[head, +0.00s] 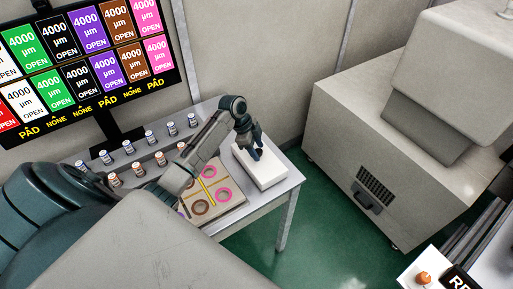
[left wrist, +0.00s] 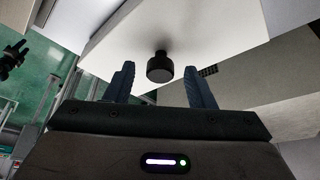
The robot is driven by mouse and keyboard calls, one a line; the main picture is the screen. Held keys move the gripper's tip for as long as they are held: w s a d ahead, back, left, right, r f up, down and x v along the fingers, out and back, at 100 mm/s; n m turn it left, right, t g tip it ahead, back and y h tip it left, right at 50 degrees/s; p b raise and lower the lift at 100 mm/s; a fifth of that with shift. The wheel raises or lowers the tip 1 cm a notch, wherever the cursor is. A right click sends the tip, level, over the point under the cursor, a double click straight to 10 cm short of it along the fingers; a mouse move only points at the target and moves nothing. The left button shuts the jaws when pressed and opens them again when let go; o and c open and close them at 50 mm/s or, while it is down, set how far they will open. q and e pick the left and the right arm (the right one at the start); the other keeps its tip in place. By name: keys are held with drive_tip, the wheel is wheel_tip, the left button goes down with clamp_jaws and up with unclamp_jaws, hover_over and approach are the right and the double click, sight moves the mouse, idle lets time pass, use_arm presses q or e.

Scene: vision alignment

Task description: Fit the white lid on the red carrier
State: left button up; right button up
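The white lid (head: 268,176) lies at the right end of the table and looks like a thick white slab. In the left wrist view the white lid (left wrist: 205,35) has a round black knob (left wrist: 160,68). My left gripper (head: 256,154) is over the lid in the head view. In the left wrist view my left gripper (left wrist: 159,76) is open, one finger on each side of the knob, with gaps between. I cannot make out a red carrier; my left arm hides part of the table.
A tray (head: 238,203) with pink and brown rings stands left of the lid, partly behind my arm. Several small vials (head: 150,138) stand in a rack at the back. A screen (head: 85,55) hangs behind. A large grey machine (head: 375,130) stands right, beyond green floor.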

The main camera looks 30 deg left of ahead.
use_arm(q)
drive_tip(key=shift+a+r, duration=0.1)
drive_tip(key=shift+a+r, duration=0.15)
drive_tip(key=shift+r, duration=0.2)
drive_tip(key=b+v, duration=0.3)
drive_tip(key=v, duration=0.6)
drive_tip(key=shift+r, duration=0.4)
drive_tip(key=shift+s+a, duration=0.1)
